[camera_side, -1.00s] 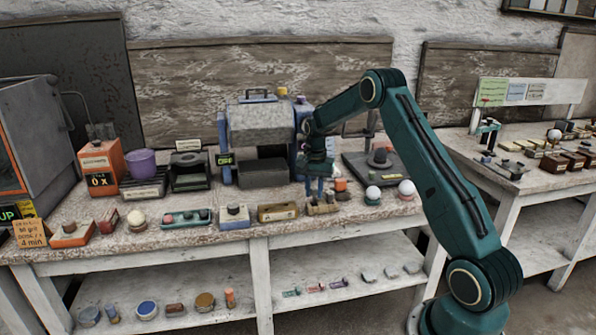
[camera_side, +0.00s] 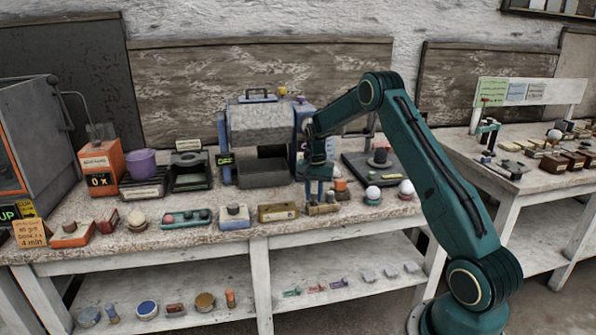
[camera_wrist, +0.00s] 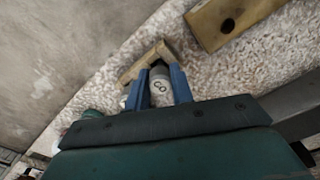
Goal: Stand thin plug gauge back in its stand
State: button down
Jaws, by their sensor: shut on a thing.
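My gripper (camera_side: 320,203) is low over the front of the bench. In the wrist view its two blue fingers (camera_wrist: 163,84) are shut on the thin plug gauge (camera_wrist: 160,92), a pale cylinder with dark lettering and a dark end. A small tan wooden stand (camera_wrist: 132,72) lies just past the fingertips, and the gauge's dark end overlaps it. In the side view the stand (camera_side: 331,209) is right below the fingers, which partly hide it. I cannot tell whether the gauge is seated in the stand or only above it.
A tan block with a round hole (camera_wrist: 228,24) is close by on the bench; it seems to be the labelled block (camera_side: 278,212) left of the gripper. White spheres on small bases (camera_side: 373,194) stand to the right. The bench's front edge is near.

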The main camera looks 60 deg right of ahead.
jog(key=shift+f, duration=0.45)
jog(key=c, duration=1.1)
grip_release()
jog(key=shift+c, duration=0.2)
jog(key=shift+r, duration=0.1)
jog(key=shift+r, duration=1.95)
